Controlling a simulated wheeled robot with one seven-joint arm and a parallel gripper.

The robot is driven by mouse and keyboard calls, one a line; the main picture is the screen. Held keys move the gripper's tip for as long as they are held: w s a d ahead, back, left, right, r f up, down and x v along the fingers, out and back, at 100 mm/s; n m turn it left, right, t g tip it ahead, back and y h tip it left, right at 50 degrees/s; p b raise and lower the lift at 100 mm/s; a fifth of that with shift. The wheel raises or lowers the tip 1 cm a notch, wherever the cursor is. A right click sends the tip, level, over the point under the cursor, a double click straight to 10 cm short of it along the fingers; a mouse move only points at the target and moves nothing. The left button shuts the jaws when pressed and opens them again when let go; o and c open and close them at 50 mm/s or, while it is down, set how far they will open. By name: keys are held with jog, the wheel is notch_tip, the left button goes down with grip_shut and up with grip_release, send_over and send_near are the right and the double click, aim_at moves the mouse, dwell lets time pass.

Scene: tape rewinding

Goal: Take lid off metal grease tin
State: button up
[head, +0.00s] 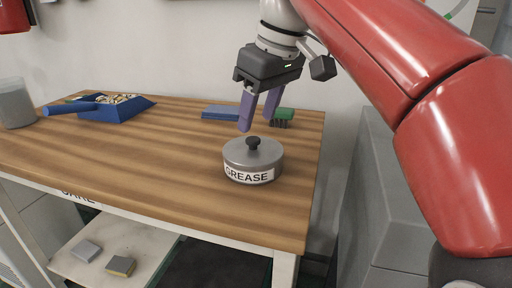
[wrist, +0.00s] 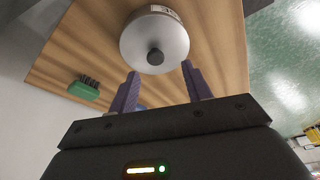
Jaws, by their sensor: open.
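The metal grease tin (head: 252,163) stands upright on the wooden bench top near its front right corner, with a "GREASE" label on its side. Its lid (head: 262,150) is on, with a dark round knob (head: 253,143) in the middle. In the wrist view the lid (wrist: 140,38) and knob (wrist: 155,57) show just beyond the fingertips. My gripper (head: 256,125) is open and empty, its purple fingers pointing down above and behind the tin, apart from the knob. The wrist view shows the two fingers (wrist: 160,68) spread to either side of the knob's line.
A green brush (head: 283,115) and a blue flat object (head: 220,112) lie behind the tin on the wooden bench (head: 150,160). A blue dustpan (head: 115,109) with bits in it and a grey container (head: 14,104) are at the left. The bench between is clear.

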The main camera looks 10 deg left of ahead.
aim_at(253, 139)
jog(key=x, duration=0.3)
jog(key=b+x, duration=0.1)
jog(key=x, duration=0.1)
jog(key=shift+w+d, duration=0.1)
jog(key=shift+w, duration=0.2)
jog(key=shift+c, duration=0.4)
jog(key=c, duration=1)
